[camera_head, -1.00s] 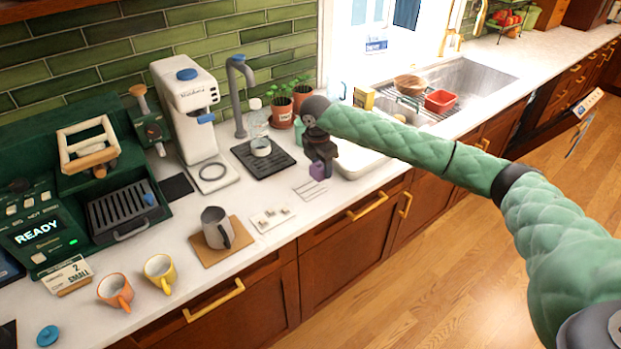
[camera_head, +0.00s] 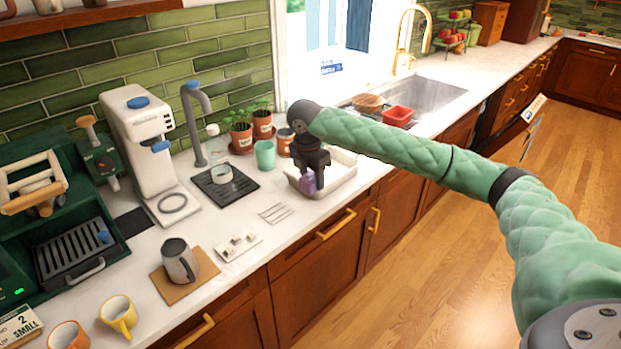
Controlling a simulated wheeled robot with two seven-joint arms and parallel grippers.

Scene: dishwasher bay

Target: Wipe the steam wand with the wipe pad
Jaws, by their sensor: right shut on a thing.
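My right gripper (camera_head: 312,172) is shut on a small purple piece, which looks like the wipe pad (camera_head: 307,182). It holds the pad over the left part of a white tray on the counter. Whether the pad touches the tray is unclear. A grey hooked pipe (camera_head: 195,120) rises behind a black drip tray (camera_head: 240,193), left of my gripper. It may be the steam wand, but I cannot be sure. The gripper and pad are well apart from it. My left gripper is not in view.
The white tray (camera_head: 346,178) stands left of the sink (camera_head: 438,97). A green cup (camera_head: 265,155) and potted plants are behind my gripper. A grey pitcher (camera_head: 178,262) stands on a brown mat. A white machine (camera_head: 140,140) and a dark green machine (camera_head: 60,215) are at left.

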